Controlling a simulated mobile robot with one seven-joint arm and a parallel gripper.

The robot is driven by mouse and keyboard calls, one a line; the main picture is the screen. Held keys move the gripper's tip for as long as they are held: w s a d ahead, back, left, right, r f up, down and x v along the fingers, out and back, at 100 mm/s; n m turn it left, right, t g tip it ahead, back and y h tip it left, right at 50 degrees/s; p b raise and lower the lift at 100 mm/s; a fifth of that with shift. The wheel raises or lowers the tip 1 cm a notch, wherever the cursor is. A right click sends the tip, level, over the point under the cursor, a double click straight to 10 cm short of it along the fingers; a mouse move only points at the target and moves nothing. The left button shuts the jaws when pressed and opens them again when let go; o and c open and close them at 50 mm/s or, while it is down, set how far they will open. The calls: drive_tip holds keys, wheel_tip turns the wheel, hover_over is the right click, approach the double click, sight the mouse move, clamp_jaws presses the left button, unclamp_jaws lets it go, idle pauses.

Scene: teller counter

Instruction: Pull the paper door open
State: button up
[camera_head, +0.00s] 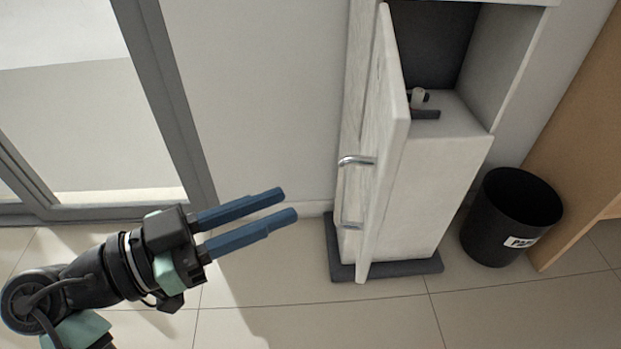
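The paper door (386,150) is a whitish panel on a narrow white cabinet (440,185). It stands ajar, swung out from the cabinet front and seen nearly edge-on. My gripper (290,204) is to the left of the door and handle, apart from both. Its two blue fingers are spread with a gap between them, and nothing is in the gap.
A black bin (511,216) with a white label stands right of the cabinet, beside a wooden panel (580,140). The cabinet rests on a dark base (400,268). A grey-framed glass panel (165,100) is at left. Tiled floor (300,320) in front is clear.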

drive_tip(key=shift+v, duration=1.75)
